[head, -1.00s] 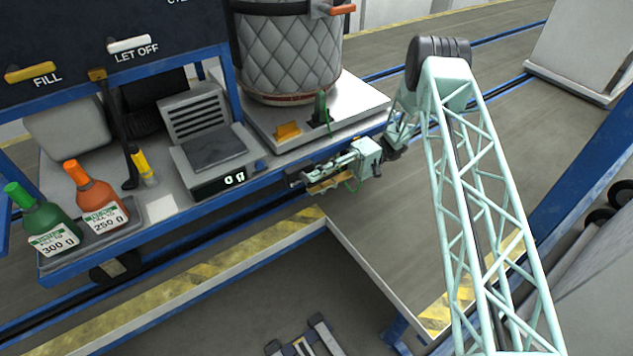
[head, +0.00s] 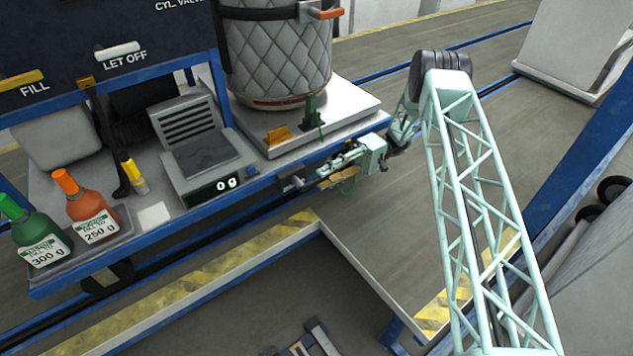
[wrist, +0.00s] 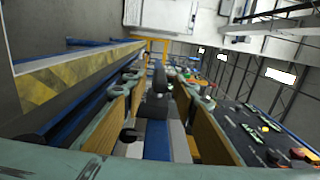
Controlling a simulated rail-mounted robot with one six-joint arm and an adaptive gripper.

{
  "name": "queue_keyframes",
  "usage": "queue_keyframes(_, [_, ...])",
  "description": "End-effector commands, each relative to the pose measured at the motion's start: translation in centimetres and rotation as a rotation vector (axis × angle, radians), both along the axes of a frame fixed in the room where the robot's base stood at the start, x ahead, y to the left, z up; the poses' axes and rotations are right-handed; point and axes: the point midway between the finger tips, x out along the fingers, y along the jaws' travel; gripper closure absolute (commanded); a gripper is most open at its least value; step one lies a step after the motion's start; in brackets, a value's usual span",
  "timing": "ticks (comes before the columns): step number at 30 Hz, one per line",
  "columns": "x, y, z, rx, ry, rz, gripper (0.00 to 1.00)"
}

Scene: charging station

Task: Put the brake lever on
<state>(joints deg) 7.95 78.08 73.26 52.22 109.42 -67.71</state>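My gripper (head: 325,178) is beside the front edge of the blue cart, below the corner that bears the tank platform. In the wrist view, its two fingers with tan pads (wrist: 160,125) stand apart. A dark grey lever-like part with a rounded black end (wrist: 157,80) shows between them, with no clear contact on either pad. I take this for the brake lever, but cannot be sure. In the head view, a small grey part (head: 297,183) sticks out at the cart edge just left of the fingertips. Its lever position cannot be told.
The quilted tank (head: 275,55) stands on the metal platform (head: 350,105) above my gripper. A scale reading 0 g (head: 205,170), a green bottle (head: 38,235) and an orange bottle (head: 88,205) are on the cart. A yellow-striped floor edge (head: 215,265) runs below.

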Motion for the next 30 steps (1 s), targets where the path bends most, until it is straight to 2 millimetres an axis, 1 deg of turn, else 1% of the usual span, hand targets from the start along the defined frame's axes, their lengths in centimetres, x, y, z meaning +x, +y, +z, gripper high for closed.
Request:
queue_keyframes(3, [1.0,-1.5,-0.1,0.001,-0.001,0.0,0.74])
queue_keyframes(6, [1.7,-2.5,-0.1,0.001,-0.001,-0.001,0.74])
queue_keyframes(12, [2.6,-3.8,-0.1,0.001,-0.001,0.0,0.74])
queue_keyframes(18, [2.9,-4.3,-0.1,0.001,0.001,0.0,0.74])
queue_keyframes(30, [2.9,-4.4,-0.1,0.001,0.001,0.001,0.74])
